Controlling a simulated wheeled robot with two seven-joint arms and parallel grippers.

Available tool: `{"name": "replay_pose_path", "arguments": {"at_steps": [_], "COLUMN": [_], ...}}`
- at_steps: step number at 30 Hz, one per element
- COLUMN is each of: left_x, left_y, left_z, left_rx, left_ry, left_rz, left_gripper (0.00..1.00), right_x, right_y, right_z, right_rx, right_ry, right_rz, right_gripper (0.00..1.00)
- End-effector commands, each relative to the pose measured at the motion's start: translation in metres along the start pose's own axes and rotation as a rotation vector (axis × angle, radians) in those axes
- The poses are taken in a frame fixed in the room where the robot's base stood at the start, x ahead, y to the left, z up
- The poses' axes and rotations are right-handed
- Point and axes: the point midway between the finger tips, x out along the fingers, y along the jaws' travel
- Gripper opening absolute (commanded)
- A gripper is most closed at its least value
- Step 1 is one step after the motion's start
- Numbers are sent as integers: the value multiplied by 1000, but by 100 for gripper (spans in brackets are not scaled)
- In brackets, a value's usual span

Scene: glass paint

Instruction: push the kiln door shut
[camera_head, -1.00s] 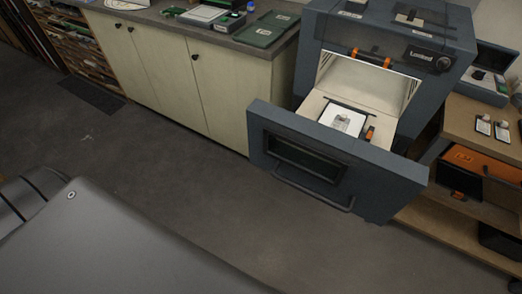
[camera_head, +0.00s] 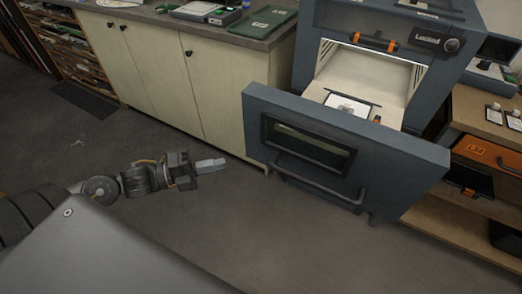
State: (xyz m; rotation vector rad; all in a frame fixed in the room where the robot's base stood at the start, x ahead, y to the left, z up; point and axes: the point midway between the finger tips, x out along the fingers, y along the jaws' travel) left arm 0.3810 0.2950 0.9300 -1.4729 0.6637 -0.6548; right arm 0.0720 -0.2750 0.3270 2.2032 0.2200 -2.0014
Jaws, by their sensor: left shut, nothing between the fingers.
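The kiln (camera_head: 385,70) is a dark blue-grey box at the upper right. Its door (camera_head: 400,158) stands open at the front, apart from the lit chamber, with a small window (camera_head: 308,147) and a bar handle (camera_head: 318,184). A white piece (camera_head: 348,105) lies inside on the pale floor behind the door. My left gripper (camera_head: 211,165) is shut and empty, left of the door and apart from it, above the floor. My right gripper is not in view.
A cabinet (camera_head: 170,75) with a worktop stands left of the kiln, with green boards (camera_head: 263,22) on top. A wooden shelf cart (camera_head: 478,118) with an orange case (camera_head: 488,154) stands to the right. The floor (camera_head: 250,240) before the door is clear.

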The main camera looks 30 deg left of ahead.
Motion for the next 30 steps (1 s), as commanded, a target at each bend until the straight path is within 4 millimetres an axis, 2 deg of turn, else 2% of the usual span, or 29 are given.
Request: {"name": "replay_pose_path", "arguments": {"at_steps": [5, 10, 14, 24, 30], "left_x": [2, 16, 38, 106, 123], "left_y": [-4, -5, -7, -8, -6], "left_z": [-3, -2, -2, 0, 19], "left_rx": [9, 10, 8, 7, 7], "left_ry": [9, 7, 6, 6, 5], "left_rz": [-4, -8, -10, -8, -5], "left_gripper": [0, 0, 0, 0, 0], "right_x": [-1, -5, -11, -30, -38], "right_y": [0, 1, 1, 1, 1], "right_z": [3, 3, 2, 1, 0], "right_rx": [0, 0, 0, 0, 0], "right_ry": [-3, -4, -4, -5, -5], "right_rz": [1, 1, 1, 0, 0], "right_gripper": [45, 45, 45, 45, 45]}}
